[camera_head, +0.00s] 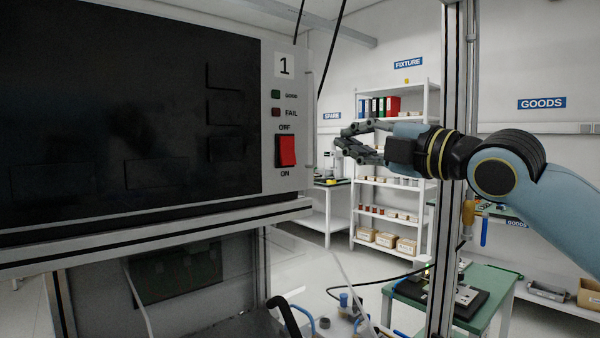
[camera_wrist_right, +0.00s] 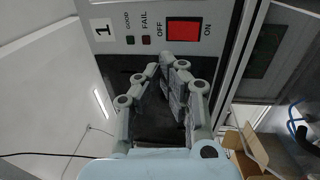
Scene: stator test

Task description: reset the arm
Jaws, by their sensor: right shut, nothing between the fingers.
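My right arm comes in from the right in the head view. Its gripper (camera_head: 345,141) is shut and empty, in the air to the right of the test cabinet's control panel (camera_head: 270,90). The red switch (camera_head: 286,151) sits on that panel between the labels OFF and ON, apart from the gripper. In the right wrist view, the gripper's fingers (camera_wrist_right: 168,62) bend together in front of the panel, with the red switch (camera_wrist_right: 184,30) past their tips. My left gripper does not show.
The cabinet's dark screen (camera_head: 120,110) fills the left. An upright metal post (camera_head: 447,230) stands by my right wrist. White shelves (camera_head: 390,195) with bins are at the back. A green table (camera_head: 490,290) holding a dark device stands at lower right. Cables hang near the panel.

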